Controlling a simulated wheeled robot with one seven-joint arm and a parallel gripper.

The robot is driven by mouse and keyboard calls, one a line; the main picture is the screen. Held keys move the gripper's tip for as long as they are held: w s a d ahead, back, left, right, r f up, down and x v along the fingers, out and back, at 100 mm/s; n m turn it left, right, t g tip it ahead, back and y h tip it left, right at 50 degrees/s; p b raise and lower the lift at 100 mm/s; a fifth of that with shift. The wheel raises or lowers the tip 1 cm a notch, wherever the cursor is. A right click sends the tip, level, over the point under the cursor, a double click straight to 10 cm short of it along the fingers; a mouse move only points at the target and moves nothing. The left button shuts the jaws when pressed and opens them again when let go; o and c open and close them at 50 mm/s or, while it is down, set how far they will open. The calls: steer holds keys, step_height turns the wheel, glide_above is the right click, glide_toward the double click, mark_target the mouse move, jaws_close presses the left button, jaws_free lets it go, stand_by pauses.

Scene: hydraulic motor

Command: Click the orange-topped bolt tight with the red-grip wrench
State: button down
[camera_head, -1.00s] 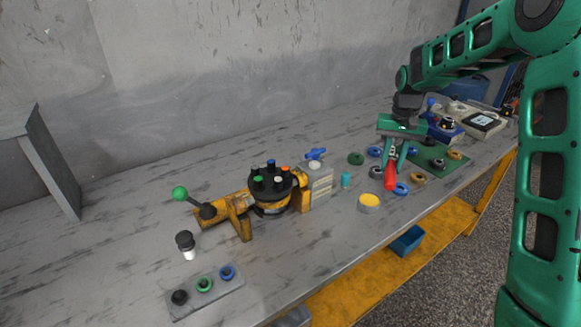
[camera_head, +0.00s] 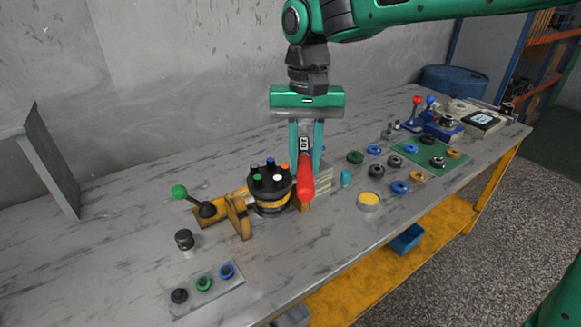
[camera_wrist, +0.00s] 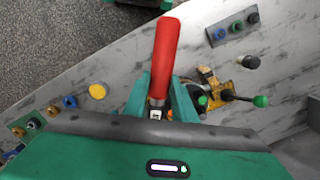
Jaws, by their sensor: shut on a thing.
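My gripper (camera_head: 305,150) is shut on the red-grip wrench (camera_head: 305,178), near the middle of the bench. The wrench's red handle also shows large in the wrist view (camera_wrist: 166,50). The black round motor head (camera_head: 270,184) sits in its yellow holder, just left of the wrench in the head view. It carries bolts with coloured tops: blue, white, green and others. The orange-topped bolt (camera_head: 285,168) is at its right back edge, close to the gripper's left finger. The wrench's working end is hidden, and I cannot tell whether it touches anything.
A green-knobbed lever (camera_head: 180,192) stands left of the motor. A grey plate (camera_head: 205,290) with three coloured rings lies in front. Several rings, a yellow-topped cup (camera_head: 369,200) and a green mat (camera_head: 440,149) are on the right.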

steer(key=s+a+r, duration=0.3)
steer(key=s, duration=0.4)
steer(key=shift+n, duration=0.4)
steer(key=shift+a+f, duration=0.1)
steer(key=shift+f, duration=2.65)
steer(key=shift+s, duration=0.25)
steer(key=shift+s+f, duration=0.1)
steer(key=shift+f, duration=0.1)
steer(key=shift+f, duration=1)
steer(key=shift+a+m, duration=1.1)
steer(key=shift+a, duration=0.55)
